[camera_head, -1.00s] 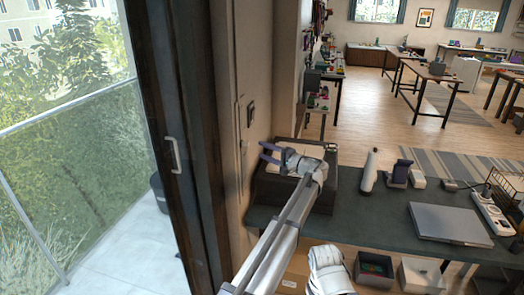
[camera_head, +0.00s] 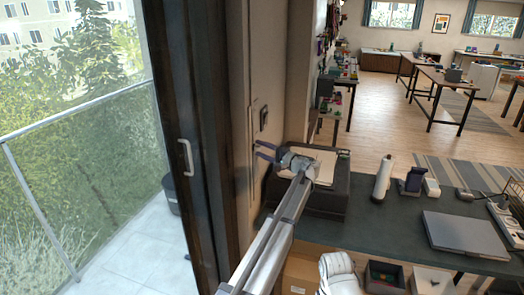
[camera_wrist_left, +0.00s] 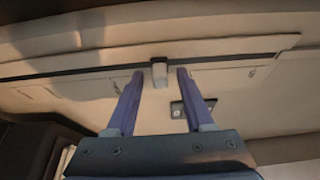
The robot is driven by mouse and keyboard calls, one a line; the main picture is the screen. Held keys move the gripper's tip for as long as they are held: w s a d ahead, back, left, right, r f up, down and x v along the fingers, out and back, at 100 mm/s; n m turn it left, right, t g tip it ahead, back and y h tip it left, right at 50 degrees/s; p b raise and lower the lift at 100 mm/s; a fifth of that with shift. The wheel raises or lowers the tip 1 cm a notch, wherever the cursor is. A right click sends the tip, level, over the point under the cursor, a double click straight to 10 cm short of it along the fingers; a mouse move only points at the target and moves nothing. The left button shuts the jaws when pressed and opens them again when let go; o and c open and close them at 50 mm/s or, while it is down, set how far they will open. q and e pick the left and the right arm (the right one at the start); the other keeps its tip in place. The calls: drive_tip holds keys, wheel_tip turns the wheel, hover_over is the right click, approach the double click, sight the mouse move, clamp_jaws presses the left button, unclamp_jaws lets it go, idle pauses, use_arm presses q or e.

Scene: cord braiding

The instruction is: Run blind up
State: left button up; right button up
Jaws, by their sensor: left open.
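A small dark wall switch (camera_head: 263,117) is on the beige wall beside the dark door frame. In the left wrist view a dark plate with a light patch (camera_wrist_left: 190,108) on the wall looks like this switch; part of it is behind the right-hand finger. My left gripper (camera_head: 266,151) is open and empty, its purple fingers pointing at the wall just below the switch. In the left wrist view the gripper (camera_wrist_left: 160,75) has a small pale block (camera_wrist_left: 159,74) on a dark strip between its fingertips; contact cannot be told. No blind is recognisable. My right gripper is not in view.
A dark box (camera_head: 327,198) with a light top stands under my left wrist on the dark workbench (camera_head: 390,220). A white bottle (camera_head: 382,178), a purple-grey holder (camera_head: 412,181) and a closed laptop (camera_head: 465,235) are further right. The glass door's handle (camera_head: 186,158) is left.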

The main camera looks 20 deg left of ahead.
use_arm(q)
drive_tip(key=shift+c, duration=0.4)
clamp_jaws()
idle(0.9)
